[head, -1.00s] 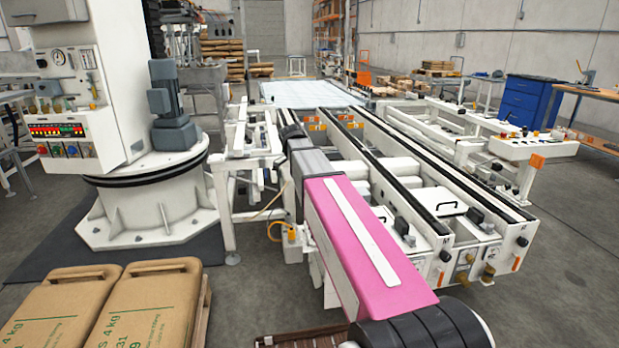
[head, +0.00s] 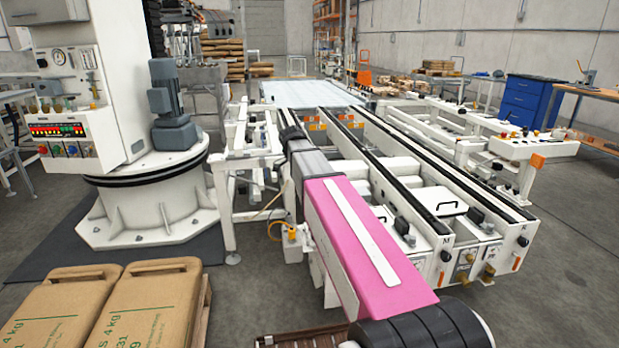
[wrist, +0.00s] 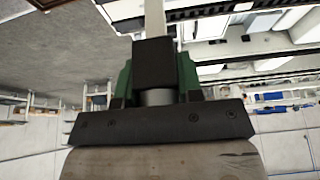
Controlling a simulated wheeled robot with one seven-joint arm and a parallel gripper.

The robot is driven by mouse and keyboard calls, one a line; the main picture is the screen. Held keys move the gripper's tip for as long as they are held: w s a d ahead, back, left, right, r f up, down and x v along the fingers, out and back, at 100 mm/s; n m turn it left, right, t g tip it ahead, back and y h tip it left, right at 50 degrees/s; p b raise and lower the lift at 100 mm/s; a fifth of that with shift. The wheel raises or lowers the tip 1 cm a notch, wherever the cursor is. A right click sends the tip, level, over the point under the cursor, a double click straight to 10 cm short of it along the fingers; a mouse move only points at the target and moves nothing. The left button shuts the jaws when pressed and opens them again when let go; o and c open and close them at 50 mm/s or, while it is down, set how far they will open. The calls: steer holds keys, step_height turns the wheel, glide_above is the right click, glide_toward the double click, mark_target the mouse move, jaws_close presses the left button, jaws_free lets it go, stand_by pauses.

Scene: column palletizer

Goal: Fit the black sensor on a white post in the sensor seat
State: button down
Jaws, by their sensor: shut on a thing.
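The black sensor (wrist: 154,62) is a dark block in the middle of the wrist view. A pale, whitish post (wrist: 154,18) runs from it to the top edge of that view. My gripper (wrist: 155,70) has a green finger on each side of the sensor and is shut on it. In the head view my arm reaches forward to the left side of the conveyor frame; its far end is small and dark, and the sensor cannot be made out there. I cannot pick out the sensor seat in either view.
A white conveyor frame (head: 452,262) with black rails fills the middle right. A white palletizer column (head: 150,207) with a grey motor (head: 172,105) stands at the left. Brown sacks (head: 150,308) lie at the front left. Open grey floor (head: 560,250) lies at the right.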

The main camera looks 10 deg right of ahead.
steer(key=shift+f, duration=0.7)
stand_by(0.9)
steer(key=c, duration=0.7)
jaws_free()
steer(key=shift+r, duration=0.1)
steer(key=v, duration=1)
steer(key=shift+a+r, duration=0.2)
steer(key=shift+r, duration=0.1)
